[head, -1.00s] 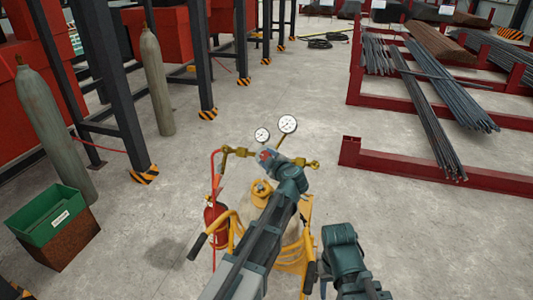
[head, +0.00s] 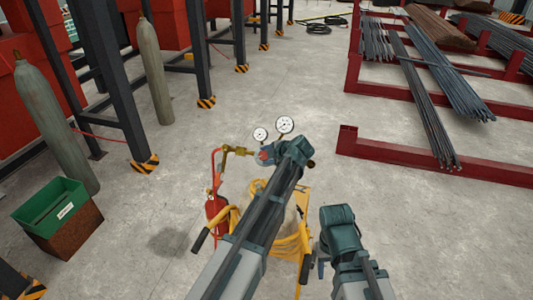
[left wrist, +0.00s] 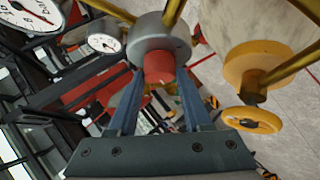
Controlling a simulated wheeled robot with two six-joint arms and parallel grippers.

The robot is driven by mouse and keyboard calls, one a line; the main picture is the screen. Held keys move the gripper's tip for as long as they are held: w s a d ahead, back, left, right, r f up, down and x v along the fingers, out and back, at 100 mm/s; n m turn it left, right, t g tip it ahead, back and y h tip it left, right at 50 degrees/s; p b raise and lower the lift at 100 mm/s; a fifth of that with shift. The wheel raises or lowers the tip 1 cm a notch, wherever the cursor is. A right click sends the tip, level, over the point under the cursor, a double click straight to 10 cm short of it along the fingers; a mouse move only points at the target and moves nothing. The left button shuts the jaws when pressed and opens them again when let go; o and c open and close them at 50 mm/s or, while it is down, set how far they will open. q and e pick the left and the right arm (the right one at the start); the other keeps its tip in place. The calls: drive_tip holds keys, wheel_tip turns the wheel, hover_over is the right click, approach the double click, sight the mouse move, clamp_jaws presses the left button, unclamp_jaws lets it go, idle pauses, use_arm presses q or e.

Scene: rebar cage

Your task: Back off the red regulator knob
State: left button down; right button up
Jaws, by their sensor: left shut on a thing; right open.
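The red regulator knob (left wrist: 159,68) sits on the round grey regulator body (left wrist: 160,38) in the left wrist view, between the two fingers of my left gripper (left wrist: 158,82), which is shut on it. In the head view the knob (head: 264,155) shows only as a small red patch beside my left gripper (head: 270,156); the arm hides most of the regulator. Two white-faced gauges, the larger one (head: 285,125) and the smaller one (head: 260,134), stand just above it. My right gripper (head: 321,262) is open, low and right of the cart, away from the regulator.
A yellow cart (head: 306,205) with coiled yellow hose stands under my left arm. A red hose (head: 213,170) runs down its left side past a red cylinder (head: 216,208). A green bin (head: 52,210) stands left; red rebar racks (head: 430,161) lie right. Floor between is clear.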

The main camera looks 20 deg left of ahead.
drive_tip(key=shift+r, duration=0.15)
idle(0.3)
use_arm(q)
drive_tip(key=shift+c, duration=1.7)
unclamp_jaws()
drive_tip(key=shift+r, duration=0.1)
